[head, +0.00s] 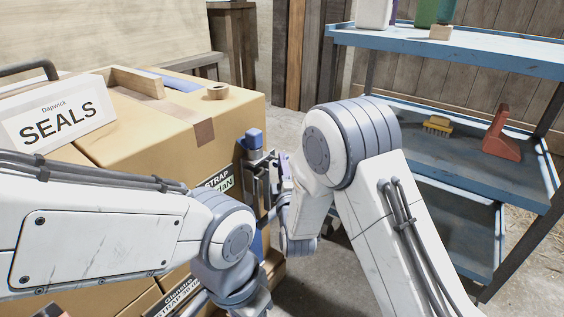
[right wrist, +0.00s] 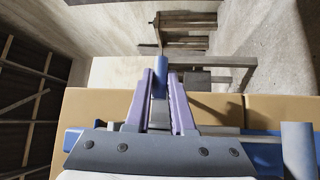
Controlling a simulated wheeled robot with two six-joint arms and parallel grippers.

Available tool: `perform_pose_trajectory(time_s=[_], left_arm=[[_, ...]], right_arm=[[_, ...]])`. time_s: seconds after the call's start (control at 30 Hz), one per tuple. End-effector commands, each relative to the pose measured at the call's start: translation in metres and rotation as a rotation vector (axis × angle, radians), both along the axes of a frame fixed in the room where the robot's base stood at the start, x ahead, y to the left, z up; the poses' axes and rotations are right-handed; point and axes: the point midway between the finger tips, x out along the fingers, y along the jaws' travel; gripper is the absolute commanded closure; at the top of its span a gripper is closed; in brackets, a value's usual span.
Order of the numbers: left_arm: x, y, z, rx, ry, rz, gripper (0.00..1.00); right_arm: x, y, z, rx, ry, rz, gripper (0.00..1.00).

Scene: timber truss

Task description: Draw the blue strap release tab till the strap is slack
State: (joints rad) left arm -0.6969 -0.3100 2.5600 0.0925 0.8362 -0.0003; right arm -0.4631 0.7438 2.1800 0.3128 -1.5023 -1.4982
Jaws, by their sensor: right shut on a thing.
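The blue release tab (head: 254,138) stands up at the right side of the carton stack in the head view, above grey metal parts. My right gripper (head: 262,168) is at it, partly hidden by its own wrist. In the right wrist view the two purple fingers of my right gripper (right wrist: 160,98) are shut on the blue tab (right wrist: 160,76), which sticks out between their tips. Part of a blue strap (right wrist: 73,138) crosses beside the cartons; I cannot tell whether it is tight. My left arm reaches in from the left, and its gripper is out of view.
The large carton (head: 165,135) carries a SEALS sign (head: 57,112), a wooden block (head: 137,82) and a tape roll (head: 218,91). A blue shelf cart (head: 450,50) stands at the right with a brush (head: 438,125) and a red tool (head: 500,133). Some floor between is clear.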

Motion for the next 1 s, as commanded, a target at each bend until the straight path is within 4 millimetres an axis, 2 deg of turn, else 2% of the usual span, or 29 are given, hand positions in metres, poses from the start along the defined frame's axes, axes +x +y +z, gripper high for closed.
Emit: perform_pose_trajectory(time_s=[0.43,0.77,0.8,0.87,0.9,1.0], left_arm=[[0.0000,0.0000,-0.0001,0.000,0.000,0.000,0.50],[0.0000,0.0001,0.0006,0.000,0.000,0.000,0.50],[0.0000,0.0000,0.0005,0.000,0.000,0.000,0.50],[0.0000,0.0000,0.0005,0.000,0.000,0.000,0.50],[0.0000,0.0000,0.0005,0.000,0.000,0.000,0.50],[0.0000,0.0000,0.0005,0.000,0.000,0.000,0.50]], right_arm=[[-0.0027,-0.0037,-0.0004,-0.001,0.000,-0.001,1.00],[0.0035,0.0044,-0.0009,-0.001,0.002,-0.002,1.00],[0.0033,0.0040,-0.0011,-0.001,0.002,-0.003,0.67],[0.0033,0.0039,-0.0010,-0.001,0.002,-0.003,0.44],[0.0033,0.0041,-0.0009,-0.001,0.001,-0.002,0.29],[0.0033,0.0043,-0.0006,-0.001,0.001,-0.002,0.28]])
